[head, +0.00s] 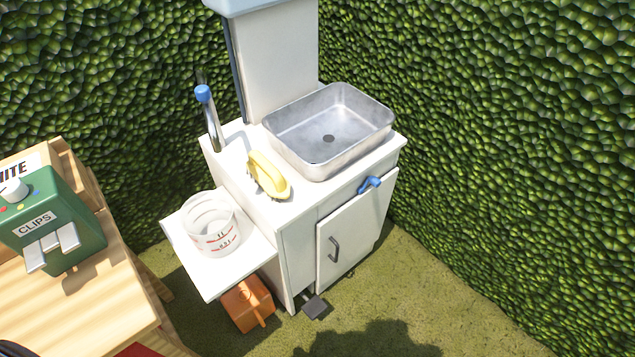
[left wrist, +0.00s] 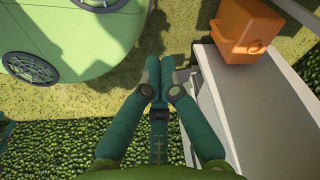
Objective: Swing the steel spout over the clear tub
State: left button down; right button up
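The steel spout (head: 213,130) rises from the back left corner of the white sink cabinet in the head view, with a blue piece (head: 203,93) near its top. It stands behind the clear tub, and I cannot tell exactly where its outlet points. The clear tub (head: 212,225), with red markings, stands upright on a white side shelf (head: 215,280) left of the cabinet. My left gripper (left wrist: 160,66) shows in the left wrist view, its teal fingertips together with nothing seen between them. It is apart from the spout and tub, neither of which shows there. My right gripper is not in view.
A steel basin (head: 330,130), a yellow item (head: 267,175) and a blue lever (head: 369,184) are on the cabinet. An orange container (head: 247,302) is below the shelf. A wooden table with a green clips dispenser (head: 55,225) stands left. Hedges close off the back and right.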

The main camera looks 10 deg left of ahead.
aim_at(207, 104)
pick_arm(q)
jog(key=s+a+f, duration=0.2)
jog(key=s+f, duration=0.4)
jog(key=s, duration=0.4)
jog(key=w+d+r+m+t+y+p, duration=0.1)
jog(key=w+r+m+t+y+p, duration=0.25)
jog(key=w+r, duration=1.45)
jog(key=w+d+r+m+t+y+p, duration=0.1)
jog(key=w+r+m+t+p, duration=0.5)
jog(key=r, duration=2)
jog(key=w+d+r+m+t+y+p, duration=0.15)
jog(key=w+r+t, duration=0.35)
jog(key=w+r, duration=1.5)
jog(key=w+a+r+p, duration=0.1)
jog(key=w+a+p, duration=0.3)
jog(key=w+a, duration=0.2)
jog(key=shift+w+a+r, duration=0.35)
jog(key=shift+a, duration=0.9)
